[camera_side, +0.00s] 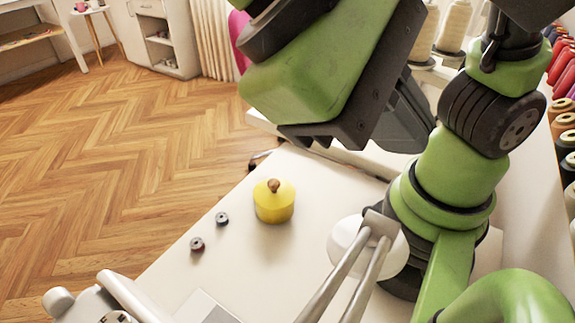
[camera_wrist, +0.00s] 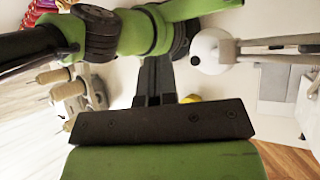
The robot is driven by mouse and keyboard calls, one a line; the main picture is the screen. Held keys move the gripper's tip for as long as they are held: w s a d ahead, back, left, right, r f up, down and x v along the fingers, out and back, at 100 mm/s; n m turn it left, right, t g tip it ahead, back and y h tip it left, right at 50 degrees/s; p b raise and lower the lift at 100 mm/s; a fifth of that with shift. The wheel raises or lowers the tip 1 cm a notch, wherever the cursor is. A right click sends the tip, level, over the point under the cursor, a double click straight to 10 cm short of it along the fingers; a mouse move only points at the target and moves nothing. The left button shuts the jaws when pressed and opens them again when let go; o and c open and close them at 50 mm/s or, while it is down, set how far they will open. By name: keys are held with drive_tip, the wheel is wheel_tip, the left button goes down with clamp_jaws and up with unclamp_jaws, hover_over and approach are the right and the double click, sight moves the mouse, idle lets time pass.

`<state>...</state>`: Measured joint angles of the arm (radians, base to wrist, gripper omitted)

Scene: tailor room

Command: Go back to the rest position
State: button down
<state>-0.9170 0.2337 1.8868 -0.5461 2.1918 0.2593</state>
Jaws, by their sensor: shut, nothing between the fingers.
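My gripper (camera_side: 408,118) is folded up high near my green arm, above the white table (camera_side: 190,285). In the wrist view my gripper (camera_wrist: 157,64) shows as two dark fingers side by side, shut with nothing between them. The fingers point toward my own arm links and touch none of the table's things. The fingertips are partly hard to make out in the side view.
A yellow round container (camera_side: 273,207) with a brown knob stands on the table. Two small bobbins (camera_side: 222,218) (camera_side: 197,244) lie left of it. A white round lamp head (camera_side: 345,243) on metal rods is close to my arm. Thread cones (camera_side: 455,25) stand behind.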

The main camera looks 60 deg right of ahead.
drive_tip(key=w+d+r+m+t+y, duration=0.1)
drive_tip(key=w+d+m+t+y, duration=0.1)
drive_tip(key=w+d+t+y, duration=0.5)
drive_tip(key=d+t, duration=0.4)
drive_tip(key=t, duration=0.2)
drive_tip(key=shift+w+d+r+t, duration=0.2)
drive_tip(key=shift+d+r+t, duration=0.05)
drive_tip(key=shift+r+t, duration=0.1)
